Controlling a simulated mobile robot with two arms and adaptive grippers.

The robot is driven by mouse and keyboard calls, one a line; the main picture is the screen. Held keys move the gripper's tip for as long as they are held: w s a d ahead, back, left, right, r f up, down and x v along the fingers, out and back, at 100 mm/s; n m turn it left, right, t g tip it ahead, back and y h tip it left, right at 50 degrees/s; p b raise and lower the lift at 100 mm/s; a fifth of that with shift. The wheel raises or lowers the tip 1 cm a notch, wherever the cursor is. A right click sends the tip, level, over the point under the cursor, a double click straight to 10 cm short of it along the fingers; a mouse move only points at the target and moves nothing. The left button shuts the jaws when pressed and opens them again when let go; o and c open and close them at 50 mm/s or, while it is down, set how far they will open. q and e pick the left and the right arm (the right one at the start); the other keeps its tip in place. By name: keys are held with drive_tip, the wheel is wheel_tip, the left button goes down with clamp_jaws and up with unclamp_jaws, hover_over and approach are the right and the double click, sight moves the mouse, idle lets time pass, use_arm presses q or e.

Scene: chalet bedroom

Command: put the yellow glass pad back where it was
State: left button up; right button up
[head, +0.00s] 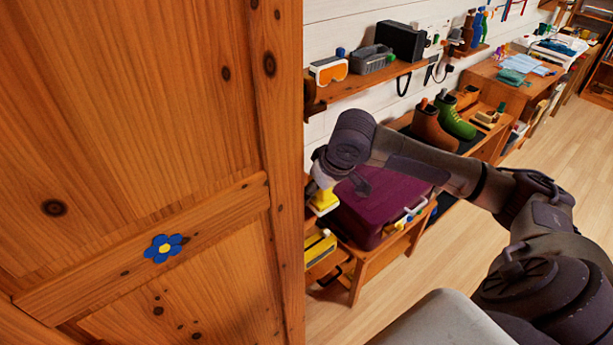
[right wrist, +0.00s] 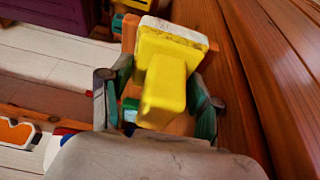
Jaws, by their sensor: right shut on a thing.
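The yellow glass pad (right wrist: 163,85) has a block-like yellow grip and a pale, worn-looking face. My right gripper (right wrist: 158,100) is shut on it, with one finger on each side of the yellow grip. In the head view the pad (head: 325,199) shows below my right gripper (head: 325,183), between the wooden wardrobe and the purple case (head: 375,207). I cannot tell whether the pad touches anything beneath it. My left gripper is not in view.
The tall wooden wardrobe (head: 150,130) fills the left side, close to my right gripper. A wall shelf (head: 365,82) with goggles (head: 328,70) hangs above. Boots (head: 455,118) stand farther along the bench. Yellow items (head: 319,246) lie below the pad. The floor at right is clear.

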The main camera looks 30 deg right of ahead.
drive_tip(key=shift+w, duration=0.75)
drive_tip(key=w, duration=0.1)
drive_tip(key=p, duration=0.1)
drive_tip(key=w+p, duration=0.1)
drive_tip(key=shift+w+a+r, duration=0.2)
drive_tip(key=shift+w+r, duration=0.05)
drive_tip(key=shift+w, duration=0.05)
wheel_tip(320, 180, down, 2)
drive_tip(key=shift+w+p, duration=0.1)
drive_tip(key=shift+p, duration=0.25)
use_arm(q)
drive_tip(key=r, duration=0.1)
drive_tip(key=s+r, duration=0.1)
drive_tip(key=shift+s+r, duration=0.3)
use_arm(e)
drive_tip(key=shift+d, duration=0.1)
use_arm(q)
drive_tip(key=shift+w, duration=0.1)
use_arm(e)
drive_tip(key=o, duration=1)
drive_tip(key=shift+f, duration=0.1)
